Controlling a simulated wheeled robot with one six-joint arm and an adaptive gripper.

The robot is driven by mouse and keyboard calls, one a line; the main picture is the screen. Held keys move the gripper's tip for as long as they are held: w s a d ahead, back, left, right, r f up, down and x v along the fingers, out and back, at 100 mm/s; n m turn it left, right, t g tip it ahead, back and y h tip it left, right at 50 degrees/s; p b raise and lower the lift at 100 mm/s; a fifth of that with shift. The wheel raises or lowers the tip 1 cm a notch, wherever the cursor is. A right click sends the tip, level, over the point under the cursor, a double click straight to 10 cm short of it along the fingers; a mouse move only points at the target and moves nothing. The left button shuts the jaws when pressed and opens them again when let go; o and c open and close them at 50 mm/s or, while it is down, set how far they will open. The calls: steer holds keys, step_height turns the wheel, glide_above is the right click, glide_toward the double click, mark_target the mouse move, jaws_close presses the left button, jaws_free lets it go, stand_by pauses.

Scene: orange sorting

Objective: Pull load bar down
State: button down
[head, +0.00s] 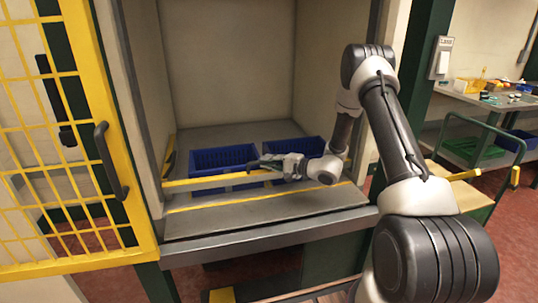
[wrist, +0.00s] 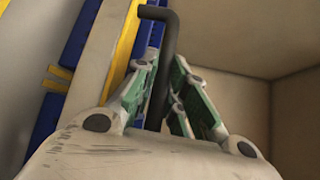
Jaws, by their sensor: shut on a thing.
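The yellow load bar (head: 215,181) runs across the front of two blue crates inside a lift-like bay, low above its floor. My gripper (head: 268,162) reaches in from the right at the bar's middle, in front of the crates. In the wrist view my gripper (wrist: 164,75) has its green-sided fingers shut on a dark bent handle (wrist: 167,42). The handle's bent top sticks out beyond the fingers. A yellow strip, seemingly the bar, shows beside it in the wrist view (wrist: 127,38). The handle's join to the bar cannot be made out.
The left blue crate (head: 222,156) and right blue crate (head: 312,146) stand behind the bar. A yellow mesh door (head: 125,205) stands open at the left. Bay walls close in both sides. A green cart (head: 487,190) and a cluttered table (head: 500,101) stand at the right.

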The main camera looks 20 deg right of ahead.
steer(key=shift+s+f, duration=0.1)
steer(key=shift+f, duration=0.25)
steer(key=c, duration=1.5)
jaws_free()
steer(key=shift+o, duration=0.2)
steer(key=shift+d, duration=0.1)
steer(key=v, duration=1.1)
steer(key=shift+s+d+r, duration=0.2)
steer(key=shift+s, duration=0.1)
